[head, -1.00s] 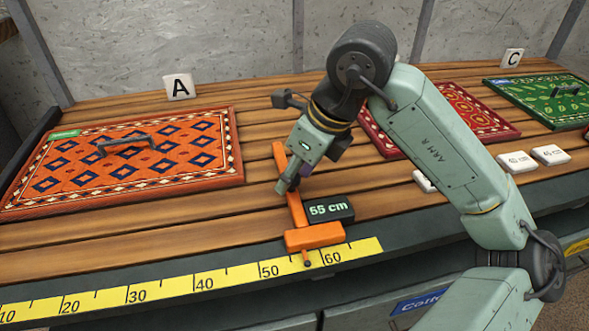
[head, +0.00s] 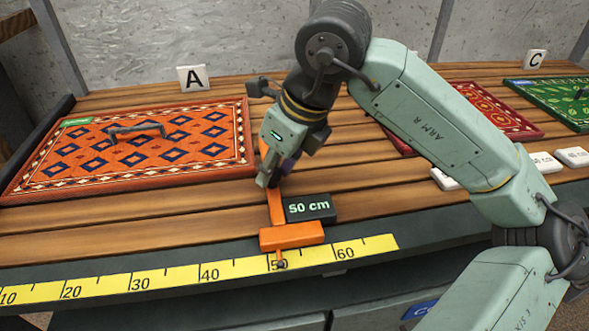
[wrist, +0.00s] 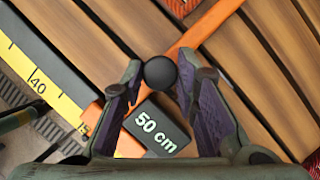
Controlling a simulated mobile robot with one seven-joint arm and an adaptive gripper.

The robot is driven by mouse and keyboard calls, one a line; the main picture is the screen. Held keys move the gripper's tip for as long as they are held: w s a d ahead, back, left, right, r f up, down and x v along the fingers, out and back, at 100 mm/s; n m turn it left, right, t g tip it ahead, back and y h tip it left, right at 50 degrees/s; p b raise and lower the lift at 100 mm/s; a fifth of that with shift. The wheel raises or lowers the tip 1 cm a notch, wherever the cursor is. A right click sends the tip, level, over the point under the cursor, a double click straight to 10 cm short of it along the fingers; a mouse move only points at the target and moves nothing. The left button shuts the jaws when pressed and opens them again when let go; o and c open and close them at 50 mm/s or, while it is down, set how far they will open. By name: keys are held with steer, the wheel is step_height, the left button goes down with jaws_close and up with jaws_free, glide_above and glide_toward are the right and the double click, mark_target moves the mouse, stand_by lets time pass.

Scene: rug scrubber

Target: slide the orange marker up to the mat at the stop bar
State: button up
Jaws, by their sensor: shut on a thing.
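The orange marker (head: 291,236) straddles the bench's front edge, with its long bar reaching back over the slats and its pointer at 50 on the yellow scale (head: 210,272). Its dark display (head: 310,209) reads 50 cm. My gripper (head: 272,181) is shut on the marker's round black knob (wrist: 160,73), which shows between the fingers in the wrist view. The orange patterned mat (head: 130,150) by block A lies flat to the left, with a narrow strip of slats between it and the marker bar. The dark stop bar (head: 38,146) runs along that mat's left edge.
A red mat (head: 488,108) lies partly behind my arm, and a green mat (head: 555,98) lies far right near block C (head: 534,60). White labelled tiles (head: 543,163) sit at right. Slats in front of the orange mat are clear.

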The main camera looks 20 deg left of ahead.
steer(key=o, duration=0.9)
steer(key=shift+r, duration=0.1)
steer(key=v, duration=1.2)
steer(key=shift+s+a, duration=0.1)
